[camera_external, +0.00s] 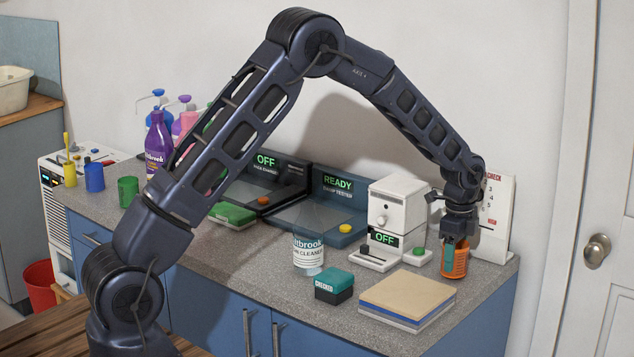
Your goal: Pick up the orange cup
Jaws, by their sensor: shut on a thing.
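The orange cup (460,265) is at the right end of the grey counter. It looks upright and close to the counter top; I cannot tell whether it is touching it or lifted slightly. My gripper (455,254) points down over the cup and is shut on it. A finger covers part of the cup's left side.
Left of the cup stands a white device (399,205) reading OFF. In front lie stacked boards (408,295) and a teal-and-black box (334,286). The counter's right edge is near.

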